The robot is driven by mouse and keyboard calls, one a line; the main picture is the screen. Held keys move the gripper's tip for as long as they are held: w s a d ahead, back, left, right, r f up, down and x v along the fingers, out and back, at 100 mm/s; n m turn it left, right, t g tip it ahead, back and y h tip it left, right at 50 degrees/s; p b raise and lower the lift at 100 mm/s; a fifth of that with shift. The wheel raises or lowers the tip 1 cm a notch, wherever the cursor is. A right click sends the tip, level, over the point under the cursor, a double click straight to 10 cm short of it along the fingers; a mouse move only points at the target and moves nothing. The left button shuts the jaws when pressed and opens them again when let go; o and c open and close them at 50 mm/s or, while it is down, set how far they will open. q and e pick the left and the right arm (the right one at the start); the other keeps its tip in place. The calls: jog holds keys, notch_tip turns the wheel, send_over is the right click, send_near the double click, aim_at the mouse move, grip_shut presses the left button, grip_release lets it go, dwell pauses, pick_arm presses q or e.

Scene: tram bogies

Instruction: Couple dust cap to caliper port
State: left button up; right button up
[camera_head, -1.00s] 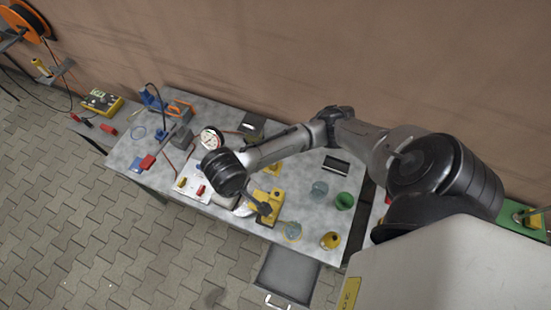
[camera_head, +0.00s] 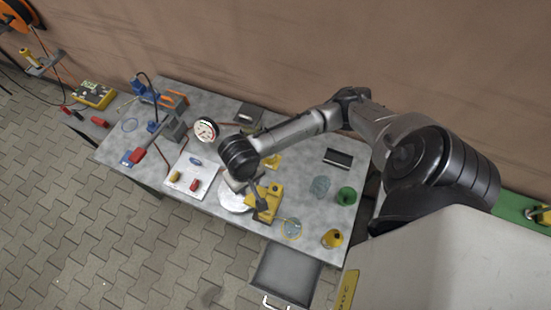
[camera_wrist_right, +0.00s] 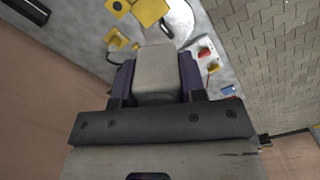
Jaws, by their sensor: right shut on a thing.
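The yellow caliper (camera_head: 268,203) stands near the table's front edge, beside a silver disc (camera_head: 232,199). It shows at the top of the right wrist view (camera_wrist_right: 150,10). My right gripper (camera_head: 240,184) is above and just left of the caliper, over the disc. In the right wrist view its purple-grey fingers (camera_wrist_right: 157,75) are shut around a pale grey block (camera_wrist_right: 157,65); I cannot tell whether this is the dust cap. Small red (camera_head: 195,185), yellow (camera_head: 175,176) and blue (camera_head: 195,161) pieces lie on a white plate (camera_head: 185,188). The caliper port is not clear. My left gripper is not in view.
A round gauge (camera_head: 206,130) stands behind the plate. A green cup (camera_head: 346,196), a yellow cup (camera_head: 332,238) and a clear round dish (camera_head: 291,228) are right of the caliper. An open grey drawer (camera_head: 285,275) juts out in front. Bare tabletop shows at centre right.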

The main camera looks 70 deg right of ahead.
aim_at(276, 188)
jog(key=s+d+f+m+b, duration=0.1)
jog(key=d+f+m+b, duration=0.2)
jog(key=f, duration=0.3)
jog(key=s+d+f+m+b, duration=0.1)
jog(key=d+f+m+b, duration=0.3)
jog(key=f+m+b, duration=0.1)
jog(key=s+d+f+m+b, duration=0.2)
jog(key=d+f+m+b, duration=0.1)
jog(key=f, duration=0.4)
jog(key=shift+d+f+m+b, duration=0.2)
jog(key=shift+d+m+b, duration=0.25)
jog(key=shift+b, duration=0.6)
jog(key=shift+m, duration=0.25)
jog(key=shift+f, duration=0.15)
jog(key=shift+f+b, duration=0.75)
jog(key=shift+b, duration=0.4)
notch_tip(276, 188, down, 4)
jog(key=b, duration=0.5)
jog(key=shift+b, duration=0.4)
jog(key=shift+p, duration=0.4)
